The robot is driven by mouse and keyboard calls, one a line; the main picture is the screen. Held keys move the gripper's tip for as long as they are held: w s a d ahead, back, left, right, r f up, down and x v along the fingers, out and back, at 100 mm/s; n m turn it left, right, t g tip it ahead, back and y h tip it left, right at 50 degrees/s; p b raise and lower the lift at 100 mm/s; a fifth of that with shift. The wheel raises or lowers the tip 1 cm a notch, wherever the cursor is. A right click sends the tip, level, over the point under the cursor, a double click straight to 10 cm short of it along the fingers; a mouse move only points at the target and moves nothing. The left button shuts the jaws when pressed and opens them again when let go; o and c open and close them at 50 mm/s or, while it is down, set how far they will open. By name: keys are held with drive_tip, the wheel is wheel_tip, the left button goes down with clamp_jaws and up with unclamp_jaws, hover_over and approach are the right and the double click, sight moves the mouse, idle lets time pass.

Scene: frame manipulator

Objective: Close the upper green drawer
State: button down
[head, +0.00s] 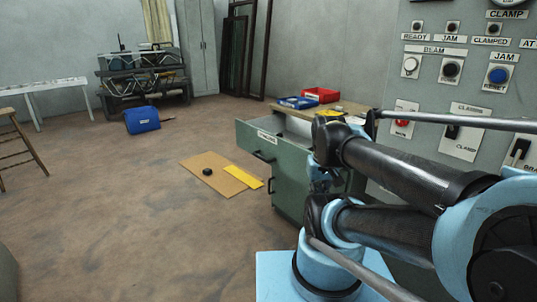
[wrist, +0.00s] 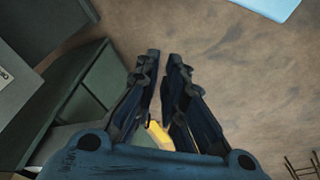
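The green cabinet (head: 291,190) stands at the centre right in the head view. The open inside of the drawer shows from above. My gripper (wrist: 164,55) points down over the floor in the wrist view. Its fingers are a little apart, with floor visible between them and nothing held. Green cabinet-like surfaces (wrist: 95,85) lie left of the fingers there, apart from them. In the head view my arm hides part of the cabinet and most of my gripper.
A blue bin (head: 298,102) and a red bin (head: 321,94) sit on the cabinet top. A grey control panel (head: 440,90) stands at right. A brown board (head: 213,174) and yellow strip (head: 243,177) lie on the floor.

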drive_tip(key=w+a+r+n+h, duration=0.2)
drive_tip(key=w+r+n, duration=0.1)
drive_tip(key=w+n, duration=0.45)
drive_tip(key=w+a+r+n+h, duration=0.2)
drive_tip(key=w+r+n, duration=0.1)
drive_tip(key=w+n, duration=0.4)
drive_tip(key=w+a+f+n+t+h, duration=0.3)
drive_tip(key=w+a+n, duration=0.7)
drive_tip(key=w+a, duration=0.45)
approach(281, 163)
wheel_tip(281, 163, down, 3)
drive_tip(key=d, duration=0.2)
drive_tip(key=shift+w+d+f, duration=0.1)
drive_tip(key=shift+w+d, duration=0.3)
drive_tip(key=shift+w, duration=0.35)
drive_tip(key=shift+w, duration=0.1)
